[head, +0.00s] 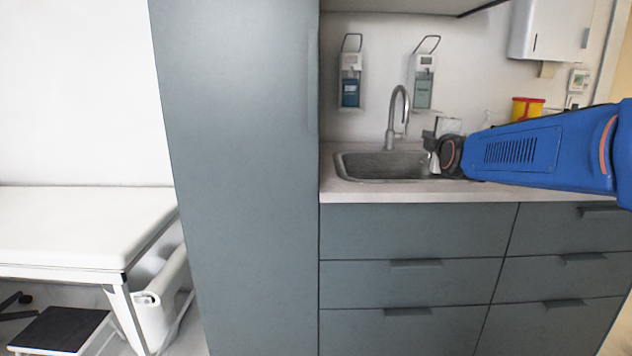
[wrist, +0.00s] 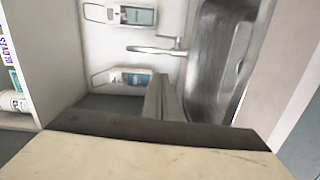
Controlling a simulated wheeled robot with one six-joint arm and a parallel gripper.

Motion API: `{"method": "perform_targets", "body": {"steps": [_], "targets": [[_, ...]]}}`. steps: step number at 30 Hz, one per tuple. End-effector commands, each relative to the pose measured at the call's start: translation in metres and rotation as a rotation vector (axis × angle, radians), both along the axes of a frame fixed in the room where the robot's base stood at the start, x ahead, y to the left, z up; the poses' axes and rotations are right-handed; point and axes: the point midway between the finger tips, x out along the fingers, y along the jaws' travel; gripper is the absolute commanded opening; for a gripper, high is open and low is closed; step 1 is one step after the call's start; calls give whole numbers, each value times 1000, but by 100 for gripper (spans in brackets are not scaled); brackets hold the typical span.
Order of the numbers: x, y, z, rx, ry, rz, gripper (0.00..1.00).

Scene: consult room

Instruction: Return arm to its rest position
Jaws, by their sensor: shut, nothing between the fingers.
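My blue arm (head: 530,152) reaches in from the right edge of the head view, above the worktop. My gripper (head: 432,148) is at its left end, in front of the right part of the sink. It is shut with nothing held. In the wrist view, a grey piece that looks like my gripper (wrist: 165,100) points up toward the sink and tap. A beige block with a dark edge fills the bottom of that view; I cannot tell what it is.
The sink (head: 350,166) and tap (head: 391,110) are close to my gripper. Two wall dispensers (head: 350,80) (head: 423,82) hang behind. A red-yellow container (head: 526,108) stands behind my arm. A tall grey cabinet (head: 245,180) stands left of the sink; a white couch (head: 75,225) is farther left.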

Motion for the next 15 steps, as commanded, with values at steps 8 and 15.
{"method": "perform_targets", "body": {"steps": [8,15], "targets": [[-33,7,-21,133,86,12,0],[-80,15,-55,320,212,2,0]]}}
